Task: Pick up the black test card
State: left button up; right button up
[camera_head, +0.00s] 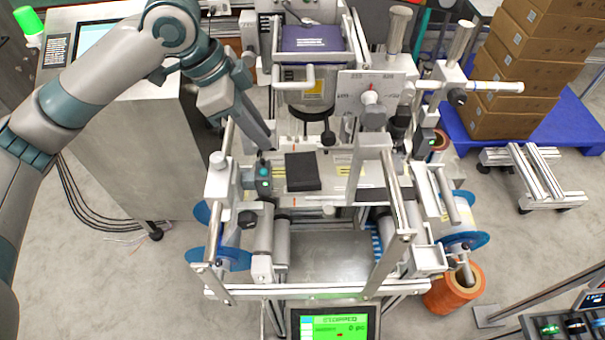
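The black test card (302,171) is a dark, flat block lying on the light metal plate in the middle of the machine. My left arm comes in from the upper left. My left gripper (264,143) points down and right, with its tips up and to the left of the card and apart from it in the picture. The fingers are seen edge-on, so their opening cannot be told. My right gripper is not in view.
A small box with a teal button (263,173) stands just left of the card. Metal posts and a printer unit (312,90) rise behind it, and a handle frame (373,145) stands to its right. A green-lit screen (333,324) is at the front.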

aim_at(288, 185)
pick_arm(q)
jog(key=shift+w+f, duration=0.3)
jog(key=shift+f, duration=0.2)
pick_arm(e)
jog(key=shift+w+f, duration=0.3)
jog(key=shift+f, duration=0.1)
pick_arm(q)
jog(key=shift+s+r, duration=0.1)
jog(key=shift+s, duration=0.05)
